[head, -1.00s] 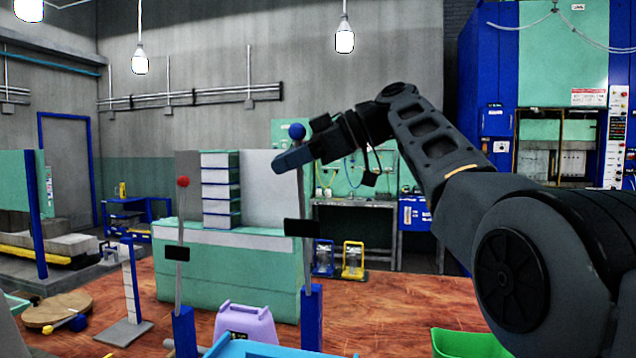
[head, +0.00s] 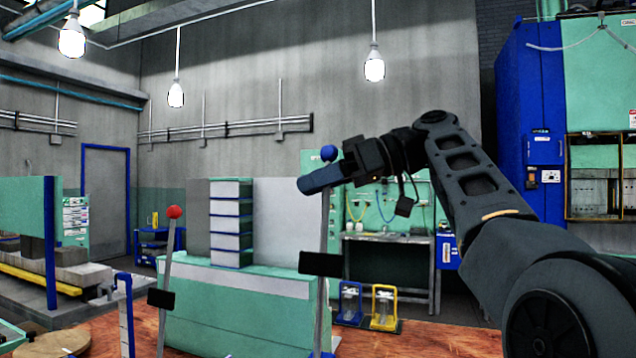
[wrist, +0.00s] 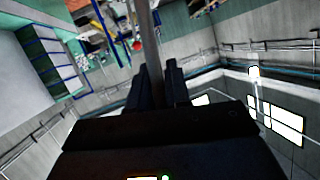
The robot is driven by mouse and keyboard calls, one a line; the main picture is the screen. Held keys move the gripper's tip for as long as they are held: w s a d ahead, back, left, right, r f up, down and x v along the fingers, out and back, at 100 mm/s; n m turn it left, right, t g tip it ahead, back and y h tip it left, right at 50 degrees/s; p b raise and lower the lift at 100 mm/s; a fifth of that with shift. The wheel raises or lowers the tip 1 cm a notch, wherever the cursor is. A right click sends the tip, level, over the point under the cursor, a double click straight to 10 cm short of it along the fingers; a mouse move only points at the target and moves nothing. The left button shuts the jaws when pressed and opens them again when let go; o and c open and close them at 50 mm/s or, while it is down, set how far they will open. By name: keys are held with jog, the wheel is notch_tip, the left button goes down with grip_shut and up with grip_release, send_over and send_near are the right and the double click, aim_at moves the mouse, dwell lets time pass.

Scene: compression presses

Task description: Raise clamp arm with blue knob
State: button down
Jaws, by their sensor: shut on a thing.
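The blue knob (head: 328,152) tops an upright grey clamp arm (head: 323,220) that carries a black block (head: 320,264) partway down. My gripper (head: 318,180) is shut on this clamp arm just below the knob. In the wrist view the grey rod (wrist: 147,40) runs down between my two dark fingers (wrist: 157,85). The blue knob does not show there. The clamp arm stands close to upright, and its lower end is cut off by the frame.
A second clamp arm with a red knob (head: 174,212) stands to the left, leaning slightly. A green bench (head: 240,300) with stacked drawers (head: 231,222) lies behind. Two small stands (head: 383,307) are on the floor beyond. Open air surrounds the blue knob.

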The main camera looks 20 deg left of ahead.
jog(key=shift+w+d+f, duration=0.1)
jog(key=shift+w+f, duration=0.05)
jog(key=shift+w, duration=0.1)
jog(key=c, duration=1.3)
grip_release()
jog(key=shift+w+f, duration=0.1)
jog(key=shift+w, duration=0.05)
jog(key=shift+o, duration=0.7)
jog(key=b+v, duration=0.1)
jog(key=v, duration=0.6)
jog(key=shift+d+r, duration=0.2)
jog(key=shift+d, duration=0.1)
